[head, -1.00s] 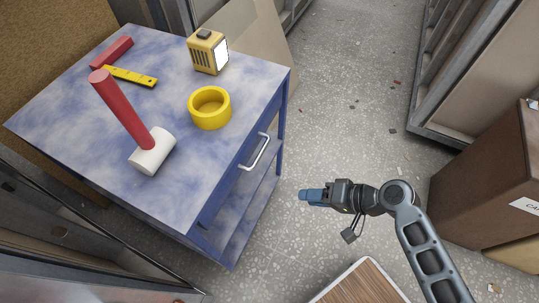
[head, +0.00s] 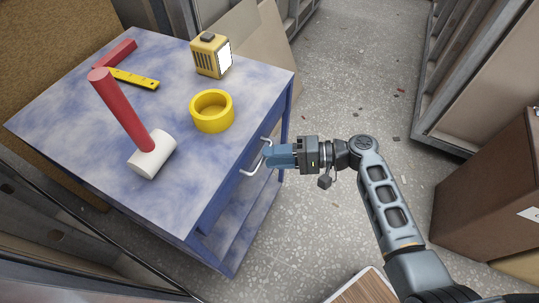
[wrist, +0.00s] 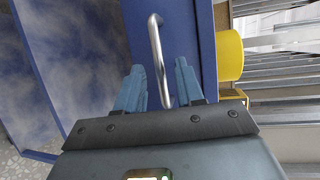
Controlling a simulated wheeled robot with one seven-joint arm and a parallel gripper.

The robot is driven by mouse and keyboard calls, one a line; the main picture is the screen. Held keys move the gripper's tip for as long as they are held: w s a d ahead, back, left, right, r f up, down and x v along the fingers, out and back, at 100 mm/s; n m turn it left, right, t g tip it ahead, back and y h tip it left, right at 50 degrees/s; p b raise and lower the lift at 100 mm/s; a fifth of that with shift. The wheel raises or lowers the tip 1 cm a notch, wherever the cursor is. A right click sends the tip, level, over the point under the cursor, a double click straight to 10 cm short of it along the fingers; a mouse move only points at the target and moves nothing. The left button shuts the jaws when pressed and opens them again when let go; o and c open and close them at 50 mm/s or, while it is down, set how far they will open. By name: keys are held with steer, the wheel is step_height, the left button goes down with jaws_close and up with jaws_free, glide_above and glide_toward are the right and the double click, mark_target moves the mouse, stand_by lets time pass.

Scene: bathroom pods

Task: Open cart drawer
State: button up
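The blue cart (head: 70,130) stands at the left, with its drawer (head: 232,165) just under the top on the side facing my arm. The drawer looks closed. Its silver bar handle (head: 252,170) also shows in the wrist view (wrist: 156,50). My gripper (head: 268,157) is at the handle, level with it in the head view. In the wrist view its two blue fingers (wrist: 160,85) are apart, and the near end of the handle lies between them. I cannot tell whether either finger touches it.
On the cart top are a red-handled mallet (head: 125,115), a yellow ring-shaped cup (head: 211,112), a yellow lamp (head: 210,55), a yellow level (head: 133,78) and a red block (head: 115,53). Brown boxes (head: 490,195) stand at the right. The speckled floor between is mostly clear.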

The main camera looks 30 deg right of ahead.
steer(key=shift+x, duration=0.85)
steer(key=shift+c, duration=0.4)
jaws_close()
